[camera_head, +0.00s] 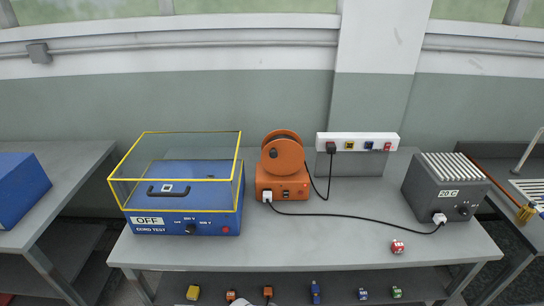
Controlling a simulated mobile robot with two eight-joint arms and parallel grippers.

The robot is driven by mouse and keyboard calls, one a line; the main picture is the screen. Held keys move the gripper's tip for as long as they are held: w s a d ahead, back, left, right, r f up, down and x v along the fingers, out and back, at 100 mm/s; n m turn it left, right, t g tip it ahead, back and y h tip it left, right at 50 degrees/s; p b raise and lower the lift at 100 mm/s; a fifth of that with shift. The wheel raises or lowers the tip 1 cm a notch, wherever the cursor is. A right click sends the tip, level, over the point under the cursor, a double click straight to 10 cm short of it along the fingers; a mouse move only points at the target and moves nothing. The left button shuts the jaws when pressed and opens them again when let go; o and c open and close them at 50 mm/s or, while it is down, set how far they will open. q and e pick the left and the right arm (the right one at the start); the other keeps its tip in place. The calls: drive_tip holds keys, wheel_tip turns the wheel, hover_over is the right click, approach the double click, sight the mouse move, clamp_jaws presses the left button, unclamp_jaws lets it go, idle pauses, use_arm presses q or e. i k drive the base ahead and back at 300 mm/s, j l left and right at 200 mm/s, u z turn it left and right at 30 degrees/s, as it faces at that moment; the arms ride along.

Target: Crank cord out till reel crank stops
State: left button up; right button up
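The orange cord reel (290,158) stands upright on an orange socket base (283,187) at the middle of the table. A small dark spot shows on the reel's front face, but I cannot tell whether it is the crank handle. A black cord (327,190) runs from the reel up to a dark plug in the white socket strip (357,136). A second black cord (340,215) runs from a white plug (267,196) in the base to the grey box (443,185) marked "20 C".
A blue tester (180,222) marked "OFF", with a yellow-framed clear cover (165,158), stands left of the reel. A small red block (397,246) lies at the table's front right. Several small coloured blocks lie on the lower shelf. The table's front middle (320,248) is clear.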

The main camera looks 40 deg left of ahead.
sight(283, 154)
drive_tip(key=k+j, duration=0.15)
drive_tip(key=j, duration=0.25)
drive_tip(key=k+j+z, duration=0.15)
drive_tip(key=j, duration=0.3)
drive_tip(key=k+j, duration=0.2)
drive_tip(key=j, duration=0.2)
drive_tip(key=k+j+z, duration=0.1)
drive_tip(key=j, duration=0.3)
drive_tip(key=k+j+z, duration=0.1)
drive_tip(key=k+j, duration=0.15)
drive_tip(key=j, duration=0.1)
